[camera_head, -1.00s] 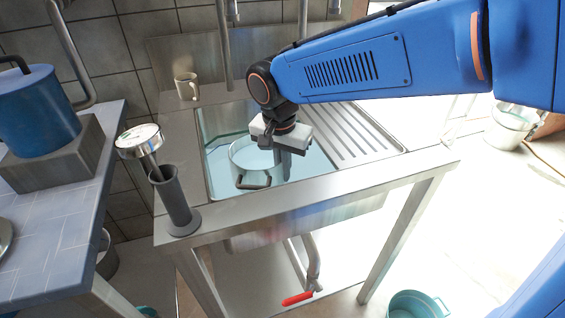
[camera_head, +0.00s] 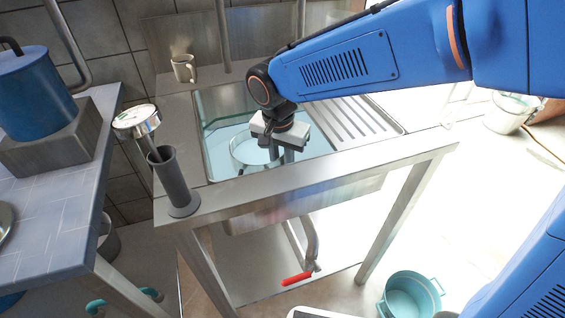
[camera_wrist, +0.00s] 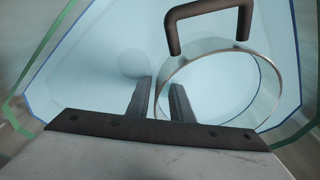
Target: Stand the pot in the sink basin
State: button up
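The pot (camera_head: 233,150) is a pale round vessel with a thin rim, inside the sink basin (camera_head: 210,172). It looks upright; its base against the basin floor is hard to make out. In the wrist view its rim (camera_wrist: 268,75) shows as a ring at the right, with a dark squared handle (camera_wrist: 210,8) at the top. My gripper (camera_wrist: 161,82) points down into the basin at the pot's near-left side in that view. Its fingers are apart, one inside the ring and one outside, with a gap around the wall. In the head view my gripper (camera_head: 289,158) covers the pot's right side.
A beige mug (camera_head: 184,68) stands on the sink's back-left corner. A grey cylindrical holder (camera_head: 172,182) with a metal-topped tool (camera_head: 137,120) stands at the front left. A ribbed drainboard (camera_head: 355,118) lies right of the basin.

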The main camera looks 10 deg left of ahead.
jog(key=shift+r, duration=0.1)
jog(key=r, duration=0.3)
jog(key=s+r, duration=0.1)
jog(key=r, duration=0.7)
jog(key=shift+s+a+r, duration=0.1)
jog(key=shift+s+a, duration=0.05)
jog(key=shift+s+r, duration=0.1)
jog(key=shift+r, duration=0.3)
